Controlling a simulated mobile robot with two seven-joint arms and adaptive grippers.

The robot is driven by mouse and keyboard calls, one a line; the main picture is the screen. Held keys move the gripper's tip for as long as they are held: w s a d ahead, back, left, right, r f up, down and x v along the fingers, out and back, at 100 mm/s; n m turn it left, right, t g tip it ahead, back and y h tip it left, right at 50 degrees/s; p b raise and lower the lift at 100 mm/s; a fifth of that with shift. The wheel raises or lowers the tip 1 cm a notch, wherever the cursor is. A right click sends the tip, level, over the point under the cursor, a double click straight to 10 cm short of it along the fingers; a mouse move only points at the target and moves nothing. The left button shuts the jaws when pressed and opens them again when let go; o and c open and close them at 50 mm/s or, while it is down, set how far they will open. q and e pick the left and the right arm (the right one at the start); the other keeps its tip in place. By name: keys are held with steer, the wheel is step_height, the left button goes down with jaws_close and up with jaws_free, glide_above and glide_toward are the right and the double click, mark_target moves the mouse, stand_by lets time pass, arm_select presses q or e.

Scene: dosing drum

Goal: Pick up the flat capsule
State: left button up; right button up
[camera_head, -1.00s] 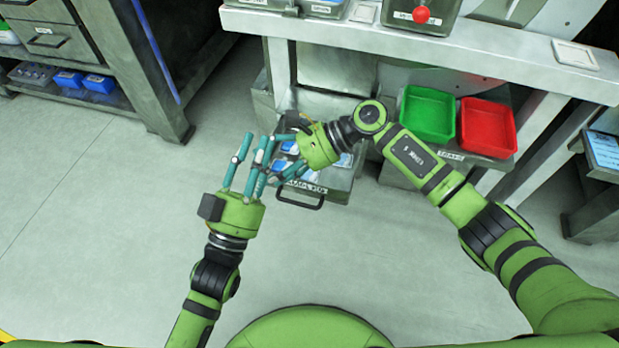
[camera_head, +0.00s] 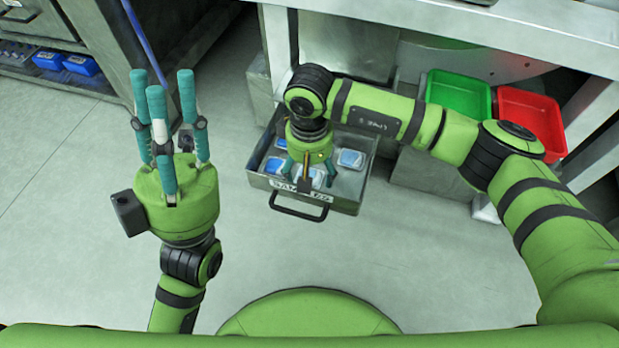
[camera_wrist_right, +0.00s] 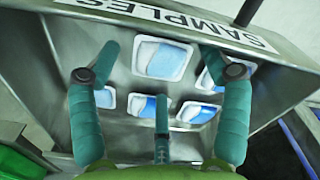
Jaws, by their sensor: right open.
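Several flat blue-and-white capsules lie in an open metal drawer labelled SAMPLES (camera_head: 348,200); one (camera_head: 352,158) is at the drawer's right. Which one the task means I cannot tell. My right gripper (camera_head: 306,180) points down into the drawer, open, and partly hides the capsules there. In the right wrist view, one capsule (camera_wrist_right: 162,59) shows between its spread teal fingers (camera_wrist_right: 160,66), nearest the label; others lie beyond, partly behind the fingers. I see none gripped. My left gripper (camera_head: 163,85) is open and empty, fingers up, well left of the drawer.
A green bin (camera_head: 458,108) and a red bin (camera_head: 532,120) stand right of the drawer under the bench (camera_head: 480,32). The drawer's handle (camera_head: 298,212) sticks out in front. A cabinet with blue boxes (camera_head: 82,65) is at upper left. Floor left of the drawer is clear.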

steer(key=shift+f, duration=0.45)
steer(key=shift+c, duration=0.5)
steer(key=c, duration=0.6)
steer(key=shift+r, duration=0.1)
steer(key=shift+c, duration=0.2)
